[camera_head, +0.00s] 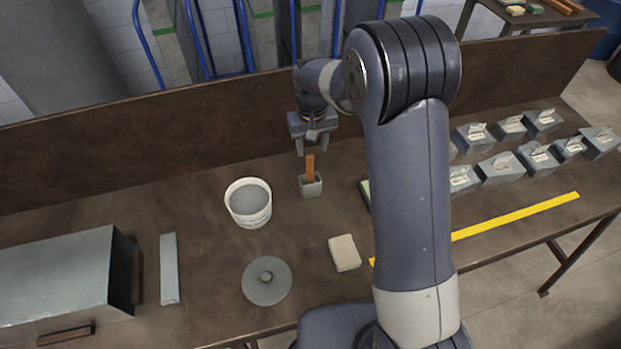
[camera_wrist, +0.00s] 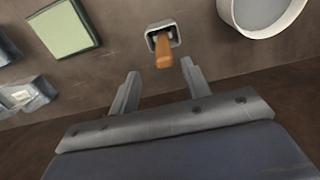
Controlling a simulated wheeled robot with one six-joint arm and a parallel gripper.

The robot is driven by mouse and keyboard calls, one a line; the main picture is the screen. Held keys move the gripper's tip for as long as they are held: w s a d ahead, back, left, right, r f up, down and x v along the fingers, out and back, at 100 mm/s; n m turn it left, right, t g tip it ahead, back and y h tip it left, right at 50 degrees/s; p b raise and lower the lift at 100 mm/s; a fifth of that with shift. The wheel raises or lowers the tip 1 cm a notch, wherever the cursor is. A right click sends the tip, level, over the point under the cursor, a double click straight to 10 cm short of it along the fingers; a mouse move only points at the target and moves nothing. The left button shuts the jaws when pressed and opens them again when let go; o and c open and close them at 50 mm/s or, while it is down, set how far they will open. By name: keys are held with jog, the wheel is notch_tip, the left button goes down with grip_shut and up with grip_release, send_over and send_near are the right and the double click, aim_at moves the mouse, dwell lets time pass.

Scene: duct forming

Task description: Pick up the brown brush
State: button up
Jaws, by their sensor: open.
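The brown brush (camera_head: 310,166) stands upright in a small grey holder (camera_head: 311,187) on the brown workbench, just right of the white bucket. Only its brown handle shows; its lower end is hidden inside the holder. My gripper (camera_head: 312,150) is open above the brush, with its fingers pointing down. In the wrist view the brush handle (camera_wrist: 163,52) and the holder (camera_wrist: 172,33) lie beyond the fingertips, roughly centred in the gap between the two fingers of the gripper (camera_wrist: 160,80). Nothing is between the fingers.
A white bucket (camera_head: 248,202) of grey material stands close left of the holder. A round grey lid (camera_head: 266,281), a beige block (camera_head: 344,253), a yellow strip (camera_head: 515,216) and several grey blocks (camera_head: 501,168) lie around. A low back wall (camera_head: 130,150) runs behind.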

aim_at(310, 155)
jog(key=f+b, duration=0.2)
jog(key=f, duration=0.1)
jog(key=f+b, duration=0.1)
jog(key=f, duration=0.1)
jog(key=shift+s+a+f, duration=0.1)
jog(key=shift+s+a, duration=0.2)
jog(key=shift+s, duration=0.05)
jog(key=shift+f+b, duration=0.3)
jog(key=shift+f, duration=0.2)
jog(key=shift+r, duration=0.1)
jog(key=shift+c, duration=0.4)
grip_shut()
